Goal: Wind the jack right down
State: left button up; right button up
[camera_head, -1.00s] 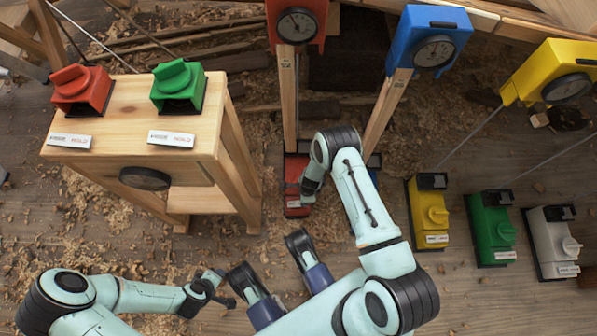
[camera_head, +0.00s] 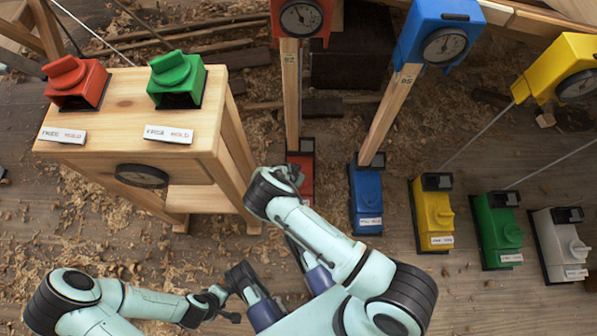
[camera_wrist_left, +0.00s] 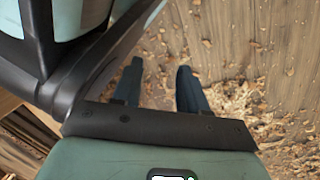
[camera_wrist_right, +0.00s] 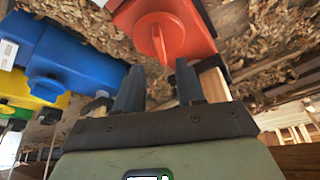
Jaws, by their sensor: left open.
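The red floor jack (camera_head: 307,160) stands at the foot of a wooden post, partly hidden by my right wrist. In the right wrist view the red jack (camera_wrist_right: 187,28) shows its turning knob (camera_wrist_right: 158,35) just beyond my fingers. My right gripper (camera_wrist_right: 158,85) is open, with nothing between its fingers; in the head view it is beside the red jack (camera_head: 290,176). I cannot tell if a fingertip touches the knob. My left gripper (camera_head: 232,304) is open and empty at lower left; its fingers (camera_wrist_left: 160,85) show over shavings on the floor.
Blue (camera_head: 367,200), yellow (camera_head: 433,215), green (camera_head: 497,230) and white (camera_head: 560,245) jacks stand in a row to the right. A wooden stand (camera_head: 125,105) with red (camera_head: 76,80) and green (camera_head: 176,78) knobbed boxes is at left. Dial boxes (camera_head: 302,18) hang above.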

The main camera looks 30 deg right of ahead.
jog(key=b+x, duration=0.2)
jog(key=x, duration=0.4)
jog(key=shift+d+f, duration=0.15)
jog(key=shift+f, duration=0.25)
pick_arm(q)
jog(key=shift+g, duration=0.9)
jog(key=s+f, duration=0.1)
jog(key=s, duration=0.2)
jog(key=s+f, duration=0.1)
jog(key=s, duration=0.1)
jog(key=shift+s+a+f, duration=0.15)
jog(key=shift+a+f, duration=0.15)
jog(key=shift+f, duration=0.05)
pick_arm(e)
grip_shut()
